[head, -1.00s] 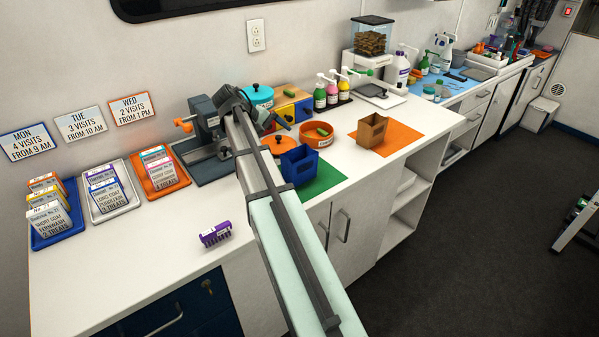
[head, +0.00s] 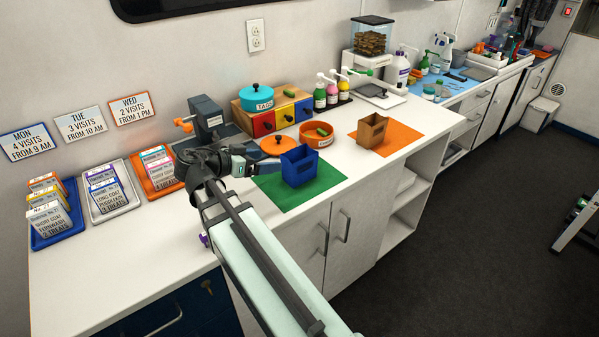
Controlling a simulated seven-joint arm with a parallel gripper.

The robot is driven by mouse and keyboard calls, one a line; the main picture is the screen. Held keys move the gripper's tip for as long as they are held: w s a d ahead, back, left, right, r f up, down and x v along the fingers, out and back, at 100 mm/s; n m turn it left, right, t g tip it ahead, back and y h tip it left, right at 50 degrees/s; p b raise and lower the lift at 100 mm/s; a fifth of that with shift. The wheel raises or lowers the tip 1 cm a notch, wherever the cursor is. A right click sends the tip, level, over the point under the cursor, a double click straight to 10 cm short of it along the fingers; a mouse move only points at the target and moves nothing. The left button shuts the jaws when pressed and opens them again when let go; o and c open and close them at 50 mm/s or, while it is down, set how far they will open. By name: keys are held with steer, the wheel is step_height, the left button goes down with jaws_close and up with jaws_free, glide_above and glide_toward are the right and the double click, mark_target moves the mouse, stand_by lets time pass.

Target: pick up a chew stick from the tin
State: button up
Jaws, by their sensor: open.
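The tin (head: 309,141) is a round, shallow orange container on the white counter, in front of the small coloured drawers. A green chew stick (head: 322,132) shows inside it; how many more lie there I cannot tell. An orange lid (head: 271,150) with a dark knob lies left of the tin. My gripper (head: 252,168) is open, left of the blue box and apart from the tin, pointing right. Its fingertips are small and partly hard to make out, and I see nothing held.
A blue open box (head: 299,170) stands on a green mat (head: 318,190) in front of the tin. A brown box (head: 371,138) stands on an orange mat (head: 408,135) to the right. Pump bottles (head: 332,93) stand behind. Card trays (head: 128,214) are at left.

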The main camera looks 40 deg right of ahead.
steer(key=m, duration=0.1)
glide_toward(299, 156)
steer(key=shift+m+h, duration=0.3)
steer(key=shift+s+d+f, duration=0.15)
steer(key=shift+s+d, duration=0.35)
steer(key=shift+d, duration=0.75)
steer(key=shift+s+d+f, duration=0.15)
steer(key=shift+s+d, duration=0.35)
steer(key=shift+d, duration=0.8)
steer(key=shift+s+d+f, duration=0.15)
steer(key=shift+s+d, duration=0.35)
steer(key=shift+d, duration=0.75)
steer(key=shift+c, duration=0.2)
steer(key=c, duration=1.3)
